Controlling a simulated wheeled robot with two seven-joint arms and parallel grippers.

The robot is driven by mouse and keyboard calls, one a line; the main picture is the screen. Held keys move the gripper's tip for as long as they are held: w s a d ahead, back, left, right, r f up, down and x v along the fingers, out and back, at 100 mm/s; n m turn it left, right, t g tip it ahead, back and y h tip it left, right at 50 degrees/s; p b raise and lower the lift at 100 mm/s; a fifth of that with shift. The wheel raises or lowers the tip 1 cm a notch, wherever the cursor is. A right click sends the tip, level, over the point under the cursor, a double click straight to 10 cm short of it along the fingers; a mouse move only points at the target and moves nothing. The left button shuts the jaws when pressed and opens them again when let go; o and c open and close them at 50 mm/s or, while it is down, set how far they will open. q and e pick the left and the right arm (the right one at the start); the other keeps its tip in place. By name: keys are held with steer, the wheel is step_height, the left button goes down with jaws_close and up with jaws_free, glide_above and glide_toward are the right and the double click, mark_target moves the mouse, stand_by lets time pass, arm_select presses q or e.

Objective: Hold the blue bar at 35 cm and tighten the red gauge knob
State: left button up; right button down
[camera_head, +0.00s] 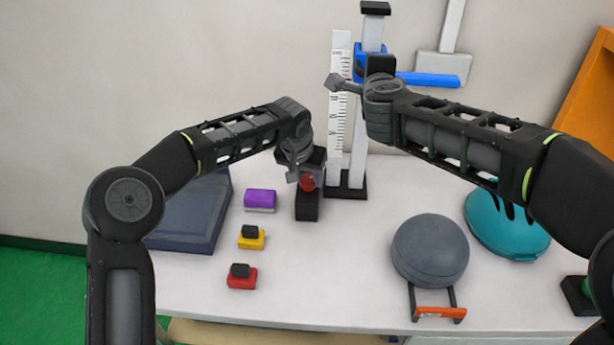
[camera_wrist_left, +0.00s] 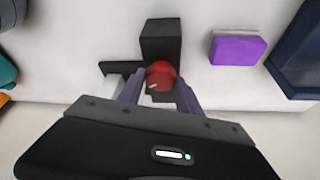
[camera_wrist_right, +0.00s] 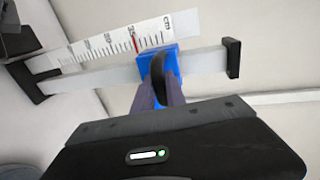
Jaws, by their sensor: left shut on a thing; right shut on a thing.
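The blue bar (camera_head: 428,79) sticks out to the right from a blue slider (camera_wrist_right: 155,68) on the upright tower post. My right gripper (camera_wrist_right: 167,88) is shut on the slider's dark handle; my right arm hides part of this in the head view. A red line (camera_wrist_right: 135,43) crosses the white scale (camera_wrist_right: 97,48) level with the slider; its number is too small to read surely. The red gauge knob (camera_head: 308,182) sits on a black block (camera_head: 307,206) at the tower's foot. My left gripper (camera_wrist_left: 160,88) is shut on this knob, which also shows in the left wrist view (camera_wrist_left: 161,74).
A grey dome (camera_head: 430,250) and a teal object (camera_head: 505,232) stand right. The front middle is clear.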

arm_select(q)
steer(key=c, duration=0.5)
arm_select(e)
steer(key=shift+r, duration=0.1)
arm_select(q)
steer(key=shift+c, duration=0.2)
steer(key=shift+m, duration=0.3)
steer(key=m+h, duration=0.1)
steer(key=m, duration=0.2)
steer(key=shift+a+g, duration=0.15)
steer(key=shift+g, duration=0.25)
steer(key=shift+w+m+g+h, duration=0.1)
steer(key=shift+m+g+h, duration=0.4)
steer(key=shift+m, duration=1.2)
steer(key=o, duration=1.3)
steer(key=shift+o, duration=0.2)
